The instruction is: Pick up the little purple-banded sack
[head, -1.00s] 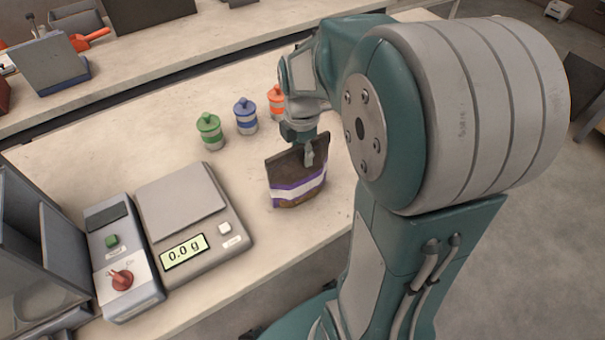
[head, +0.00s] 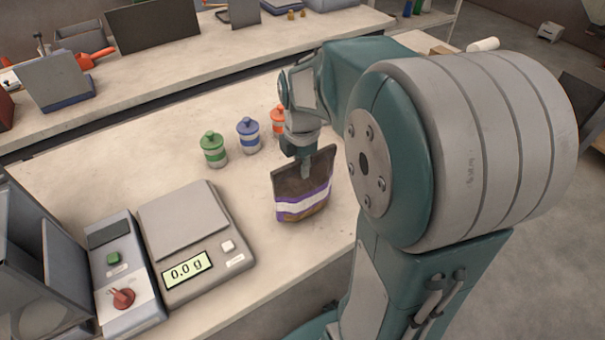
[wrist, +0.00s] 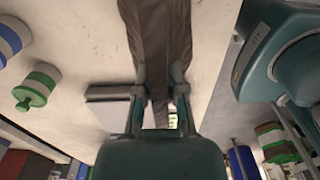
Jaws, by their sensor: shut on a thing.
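The little purple-banded sack (head: 302,204) is dark brown with a white and purple band. In the head view it is upright at the right of the bench, close to the front edge. My gripper (head: 305,172) is at the sack's top edge, pointing down and shut on it. In the wrist view the brown sack (wrist: 160,40) runs up between the two fingers (wrist: 160,92), which pinch it from both sides. I cannot tell for sure whether the sack's bottom is clear of the bench.
A scale (head: 198,262) reading 0.0 g and a control box (head: 126,290) with a red knob stand left of the sack. Green (head: 214,150), blue (head: 248,135) and orange (head: 278,121) lidded jars stand behind. Bare bench lies between scale and sack.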

